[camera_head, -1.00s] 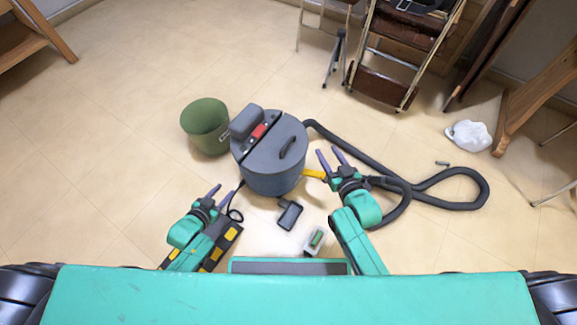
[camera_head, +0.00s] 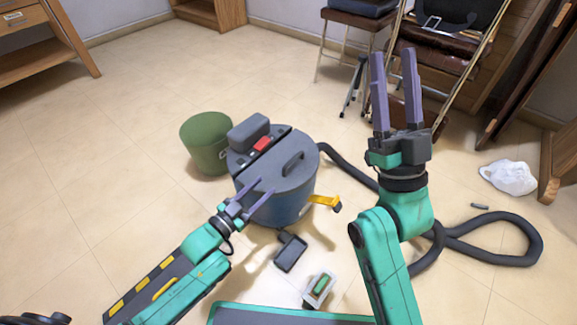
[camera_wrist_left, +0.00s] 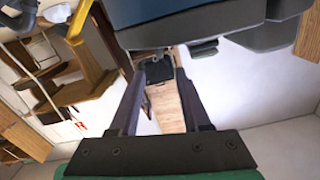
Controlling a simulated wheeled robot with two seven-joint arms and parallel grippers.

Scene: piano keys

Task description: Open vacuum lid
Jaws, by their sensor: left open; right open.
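The vacuum (camera_head: 285,200) is a blue-grey drum standing on the floor in the head view. Its grey lid (camera_head: 285,165) sits closed on top, with a dark handle (camera_head: 293,163) and a red switch (camera_head: 262,145). My left gripper (camera_head: 259,192) is open and empty, in front of the drum's near left side; whether it touches cannot be told. In the left wrist view the vacuum's blue body (camera_wrist_left: 185,12) fills the top edge, beyond the open fingers (camera_wrist_left: 158,65). My right gripper (camera_head: 394,65) is open, raised high to the right of the vacuum, fingers pointing up.
A green bin (camera_head: 205,145) stands left of the vacuum. A black hose (camera_head: 510,252) loops on the floor at right. A yellow part (camera_head: 322,201) juts from the drum's right side. A dark floor nozzle (camera_head: 291,252) and a small box (camera_head: 319,290) lie in front.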

